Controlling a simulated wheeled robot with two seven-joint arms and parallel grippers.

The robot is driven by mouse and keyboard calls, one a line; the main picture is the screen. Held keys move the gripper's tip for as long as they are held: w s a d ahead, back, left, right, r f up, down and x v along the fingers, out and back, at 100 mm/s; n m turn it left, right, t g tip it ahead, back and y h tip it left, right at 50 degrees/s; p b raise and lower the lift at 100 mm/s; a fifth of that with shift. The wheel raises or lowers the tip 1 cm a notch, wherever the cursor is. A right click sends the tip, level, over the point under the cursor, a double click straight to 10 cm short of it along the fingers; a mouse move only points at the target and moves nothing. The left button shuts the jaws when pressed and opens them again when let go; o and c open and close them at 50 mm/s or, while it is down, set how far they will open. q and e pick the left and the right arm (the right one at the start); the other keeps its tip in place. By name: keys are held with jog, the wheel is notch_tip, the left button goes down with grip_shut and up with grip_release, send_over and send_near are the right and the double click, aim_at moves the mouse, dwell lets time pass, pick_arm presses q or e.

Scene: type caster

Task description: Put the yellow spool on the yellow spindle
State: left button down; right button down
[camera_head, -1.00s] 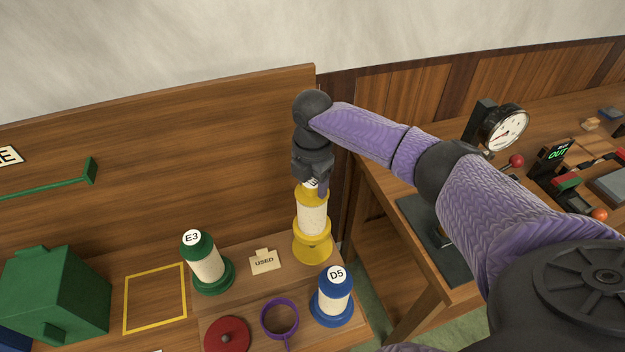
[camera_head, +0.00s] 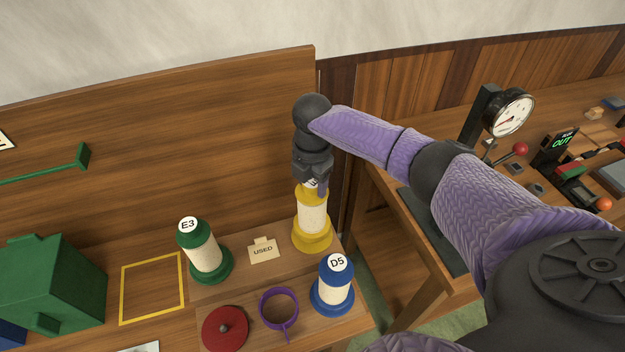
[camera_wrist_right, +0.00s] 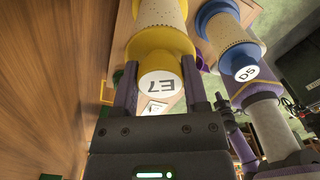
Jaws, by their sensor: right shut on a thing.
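The yellow spool (camera_head: 313,215) stands upright at the back right of the wooden shelf, with a cream wound middle. My right gripper (camera_head: 312,184) is above it and shut on its yellow top. In the right wrist view the two fingers (camera_wrist_right: 165,90) hold the top, labelled E7, from both sides, and the yellow spool (camera_wrist_right: 160,42) extends away from them. Its lower end meets a wide yellow base (camera_head: 312,243), with no clear gap between them. Any yellow spindle post is hidden inside the spool. My left gripper is not in view.
The green spool E3 (camera_head: 205,255) stands left of a USED tag (camera_head: 263,250). The blue spool D5 (camera_head: 334,288) stands close in front. A purple ring (camera_head: 262,309) and a red disc (camera_head: 225,327) lie nearby. A wooden back panel (camera_head: 180,140) rises behind.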

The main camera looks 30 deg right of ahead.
jog(key=shift+f+b, duration=0.95)
jog(key=shift+f, duration=0.6)
grip_release()
notch_tip(320, 180, up, 6)
jog(key=p, duration=0.6)
jog(key=shift+r, duration=0.15)
